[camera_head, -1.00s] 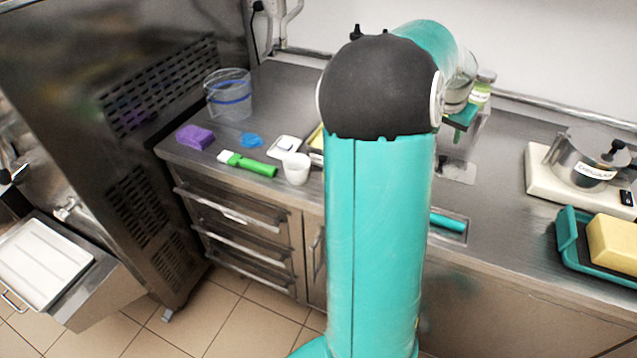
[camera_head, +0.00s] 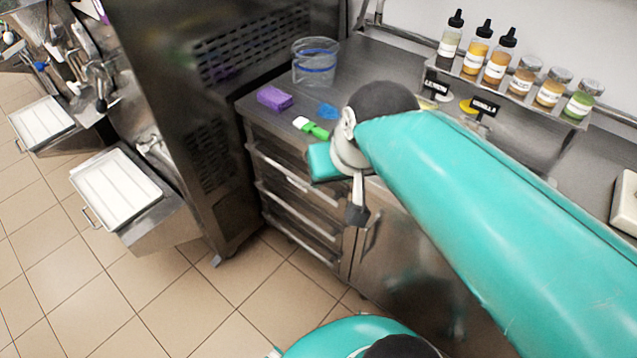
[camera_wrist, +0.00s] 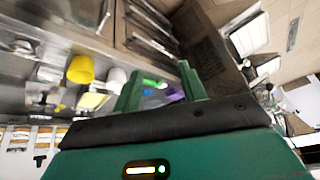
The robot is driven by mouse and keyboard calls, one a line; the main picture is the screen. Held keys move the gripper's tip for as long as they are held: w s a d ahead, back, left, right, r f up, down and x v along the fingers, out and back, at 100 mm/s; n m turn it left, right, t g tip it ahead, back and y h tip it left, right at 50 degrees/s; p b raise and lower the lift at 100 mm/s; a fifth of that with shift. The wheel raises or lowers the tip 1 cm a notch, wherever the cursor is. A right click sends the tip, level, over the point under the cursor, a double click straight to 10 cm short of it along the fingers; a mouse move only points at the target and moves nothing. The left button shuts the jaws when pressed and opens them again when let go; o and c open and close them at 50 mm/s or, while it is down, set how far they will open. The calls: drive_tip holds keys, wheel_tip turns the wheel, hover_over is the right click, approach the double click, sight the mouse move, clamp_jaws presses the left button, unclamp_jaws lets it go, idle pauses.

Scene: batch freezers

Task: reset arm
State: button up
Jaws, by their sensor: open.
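My gripper (camera_wrist: 160,84) shows in the wrist view as two green fingers standing apart with nothing between them. In the head view my arm reaches in from the right and bends near the counter's front edge. The wrist view is tilted and blurred, with a yellow cup (camera_wrist: 80,69) left of the fingers.
On the counter are a purple sponge (camera_head: 274,98), a clear bucket (camera_head: 315,62), a green-handled brush (camera_head: 311,127) and a blue cloth (camera_head: 327,110). Several bottles (camera_head: 497,58) stand on a shelf. A white tray (camera_head: 116,188) sits at the left freezer. The tiled floor at lower left is clear.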

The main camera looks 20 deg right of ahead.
drive_tip(key=shift+n, duration=0.8)
drive_tip(key=s+a, duration=0.2)
drive_tip(key=a, duration=0.1)
drive_tip(key=shift+s+f, duration=0.3)
drive_tip(key=shift+f, duration=0.05)
drive_tip(key=shift+c, duration=0.6)
